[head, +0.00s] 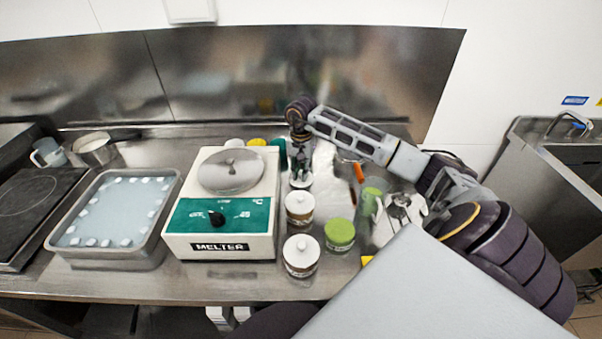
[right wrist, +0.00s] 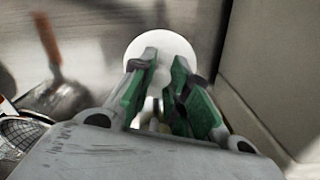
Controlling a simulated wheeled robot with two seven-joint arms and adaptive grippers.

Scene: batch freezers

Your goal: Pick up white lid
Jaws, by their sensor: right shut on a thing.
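My right gripper (head: 300,174) reaches in from the right, over the counter beside the melter. It is shut on a round white lid (head: 301,185), which shows just below the fingertips. In the right wrist view the lid is a white disc (right wrist: 162,46) beyond the green-padded fingers (right wrist: 160,82), which pinch its middle. I cannot tell whether the lid touches the surface below. Two jars with knobbed white lids, a rear one (head: 299,203) and a front one (head: 301,251), stand nearer me. My left gripper is not in view.
The white and green melter (head: 220,248) stands close to the left of the gripper. A jar with a green lid (head: 340,232) stands to the right of the white-lidded jars. A metal pan (head: 110,261) sits farther left. A steel backsplash (head: 230,70) rises behind.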

